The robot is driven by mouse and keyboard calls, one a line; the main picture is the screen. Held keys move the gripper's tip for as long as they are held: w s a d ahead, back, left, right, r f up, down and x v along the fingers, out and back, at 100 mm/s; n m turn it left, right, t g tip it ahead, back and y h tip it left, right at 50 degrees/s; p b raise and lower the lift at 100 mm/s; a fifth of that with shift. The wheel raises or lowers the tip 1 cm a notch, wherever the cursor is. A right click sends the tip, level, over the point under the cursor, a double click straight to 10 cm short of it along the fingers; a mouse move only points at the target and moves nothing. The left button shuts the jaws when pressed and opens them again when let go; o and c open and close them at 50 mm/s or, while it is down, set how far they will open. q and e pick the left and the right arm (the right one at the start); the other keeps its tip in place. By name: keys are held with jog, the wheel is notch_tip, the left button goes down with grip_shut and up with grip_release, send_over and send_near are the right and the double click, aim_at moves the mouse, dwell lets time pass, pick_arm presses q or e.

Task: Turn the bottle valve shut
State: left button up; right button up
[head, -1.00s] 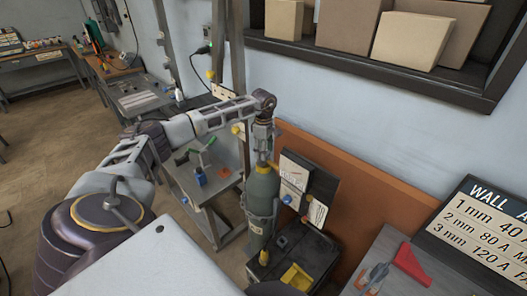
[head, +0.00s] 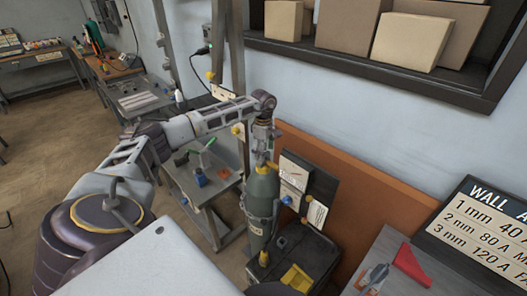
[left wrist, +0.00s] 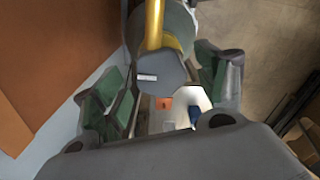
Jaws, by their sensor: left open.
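The grey-green gas bottle (head: 262,190) stands upright on a dark base near the wall, with a yellow part at its top. My left gripper (head: 264,152) points down from above onto the bottle's top. In the left wrist view, the green-padded fingers of my left gripper (left wrist: 160,92) are spread apart. A grey valve part (left wrist: 163,74) with a small white label and a yellow bar or collar (left wrist: 155,28) shows between and above them. I cannot tell whether the fingers touch the valve. My right gripper is not in view.
A welding machine (head: 310,245) stands beside the bottle, with a yellow item on it. A small metal trolley (head: 180,180) with a blue item is left of the bottle. An orange-brown panel (head: 380,205) lines the wall. A wall sign (head: 485,225) stands at the right.

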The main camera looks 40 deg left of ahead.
pick_arm(q)
notch_tip(320, 180, up, 12)
dwell(0.9)
dwell(0.6)
